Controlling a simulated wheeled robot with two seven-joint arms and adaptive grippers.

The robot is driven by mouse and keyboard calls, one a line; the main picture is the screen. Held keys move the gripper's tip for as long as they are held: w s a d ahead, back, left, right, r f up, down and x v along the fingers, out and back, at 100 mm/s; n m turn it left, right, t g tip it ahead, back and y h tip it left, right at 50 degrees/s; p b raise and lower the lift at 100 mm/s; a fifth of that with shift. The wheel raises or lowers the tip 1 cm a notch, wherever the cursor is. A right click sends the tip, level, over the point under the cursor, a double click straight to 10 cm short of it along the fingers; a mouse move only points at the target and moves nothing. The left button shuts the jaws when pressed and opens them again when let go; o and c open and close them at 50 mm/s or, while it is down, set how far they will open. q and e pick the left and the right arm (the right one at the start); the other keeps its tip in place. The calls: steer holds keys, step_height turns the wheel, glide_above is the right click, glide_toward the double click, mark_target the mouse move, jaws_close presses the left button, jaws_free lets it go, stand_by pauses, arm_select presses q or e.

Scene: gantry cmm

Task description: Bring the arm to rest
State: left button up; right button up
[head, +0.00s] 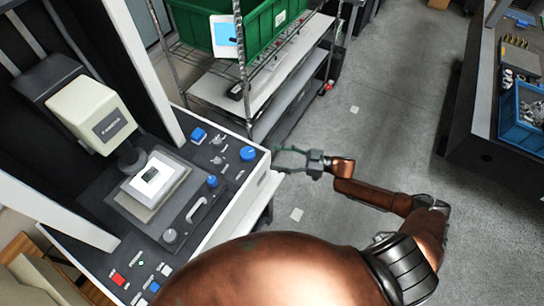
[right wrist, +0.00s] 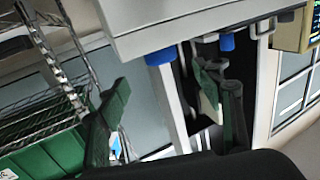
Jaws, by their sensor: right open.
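My right gripper (head: 278,160) is open and empty in the head view. It is stretched out past the front right corner of the measuring machine (head: 232,205), near its edge, and I cannot tell whether it touches. My copper right arm (head: 375,193) runs from it to the lower right. In the right wrist view the gripper's two green fingers stand wide apart (right wrist: 162,78), with nothing between them held; the machine's pale edge (right wrist: 190,22) and blue knobs show beyond. My left gripper is not in view.
A white part (head: 152,178) lies on the machine's plate under the probe head (head: 92,115). A wire shelf (head: 262,85) with a green crate (head: 262,25) stands behind the gripper. A dark bench (head: 480,110) with a blue bin (head: 522,118) is at right. Grey floor (head: 390,100) between is open.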

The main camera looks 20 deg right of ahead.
stand_by(0.5)
